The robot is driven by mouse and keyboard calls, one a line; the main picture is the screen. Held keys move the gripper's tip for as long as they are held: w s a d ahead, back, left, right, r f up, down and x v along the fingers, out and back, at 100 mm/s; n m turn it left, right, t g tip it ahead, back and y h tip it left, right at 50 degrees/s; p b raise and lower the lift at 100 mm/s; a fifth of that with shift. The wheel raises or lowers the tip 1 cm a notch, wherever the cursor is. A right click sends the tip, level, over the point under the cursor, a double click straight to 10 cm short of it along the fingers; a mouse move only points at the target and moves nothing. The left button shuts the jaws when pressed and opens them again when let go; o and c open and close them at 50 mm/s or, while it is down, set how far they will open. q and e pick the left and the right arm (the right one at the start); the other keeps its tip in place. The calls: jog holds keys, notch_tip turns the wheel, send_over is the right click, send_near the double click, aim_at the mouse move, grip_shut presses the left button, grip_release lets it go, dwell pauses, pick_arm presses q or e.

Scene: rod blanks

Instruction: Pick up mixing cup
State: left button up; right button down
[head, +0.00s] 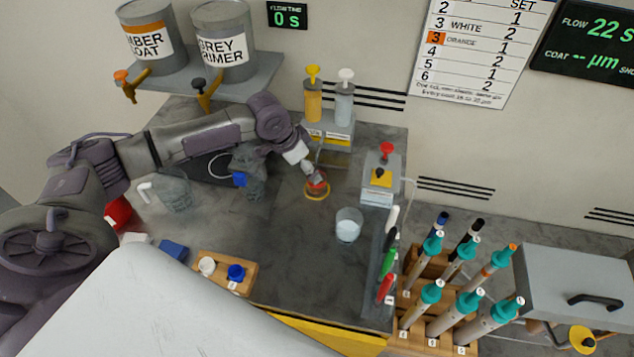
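A clear cup (348,226) with pale contents stands upright on the grey bench, right of the middle; it looks like the mixing cup. My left gripper (315,179) points down, up and to the left of this cup and apart from it. Its fingertips are over a red-orange spot inside a yellow ring (317,196). The fingers are too small to tell whether they are open or hold anything. My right gripper is not in view.
Pump bottles (313,103) are at the back. A grey dispenser with a red knob (381,180) and pens (388,262) are right of the cup. Teal-capped rods (463,306) stand in wooden racks. Bench in front of the cup is clear.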

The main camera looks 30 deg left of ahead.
pick_arm(q)
jog(key=shift+w+d+f, duration=0.15)
jog(key=shift+w+f, duration=0.05)
jog(key=shift+f, duration=0.35)
jog(key=x, duration=0.5)
jog(key=shift+w+f, duration=0.1)
jog(key=shift+f, duration=0.1)
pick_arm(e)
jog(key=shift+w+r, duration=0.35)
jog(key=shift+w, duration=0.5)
pick_arm(q)
jog(key=shift+c, duration=0.3)
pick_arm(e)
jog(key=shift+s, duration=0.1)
pick_arm(q)
jog(key=shift+c, duration=1.3)
jog(key=c, duration=0.9)
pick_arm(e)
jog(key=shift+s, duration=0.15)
pick_arm(q)
jog(key=shift+o, duration=0.2)
jog(key=shift+r, duration=0.1)
